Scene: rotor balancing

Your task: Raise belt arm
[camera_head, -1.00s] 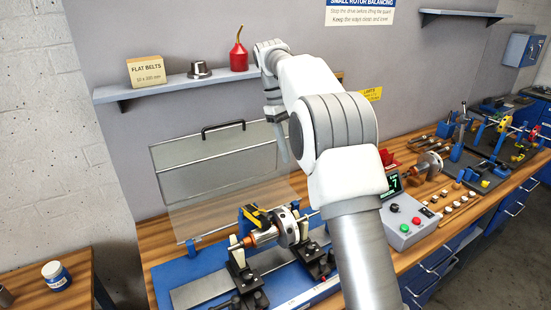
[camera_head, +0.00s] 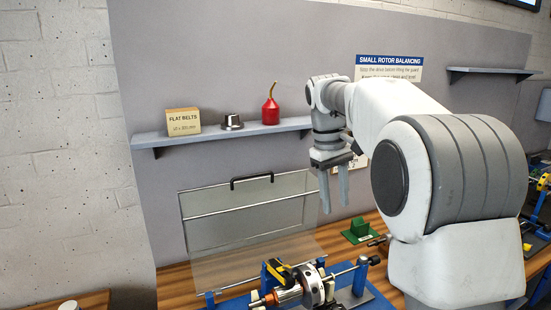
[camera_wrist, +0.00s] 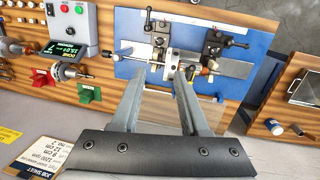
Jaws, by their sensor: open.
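The balancing machine stands on a blue base (camera_wrist: 262,40) on the bench. A rotor with copper windings (camera_head: 288,295) and a silver disc (camera_head: 312,286) lies across its supports. A yellow-and-black part (camera_head: 282,272) sits over the rotor; I cannot tell whether this is the belt arm. It also shows in the wrist view (camera_wrist: 158,40). My gripper (camera_head: 334,205) points down, open and empty, above and behind the machine, right of the clear guard (camera_head: 235,215). In the wrist view its fingers (camera_wrist: 160,77) are apart, with the machine beyond them. The machine's lower front is cut off in the head view.
The guard, with a black handle (camera_head: 252,179), stands upright behind the machine. A shelf (camera_head: 180,138) holds a belt box (camera_head: 183,121), a grey knob-shaped part and a red oil can (camera_head: 270,110). A control box (camera_wrist: 72,24) and a green block (camera_head: 357,231) are beside the machine.

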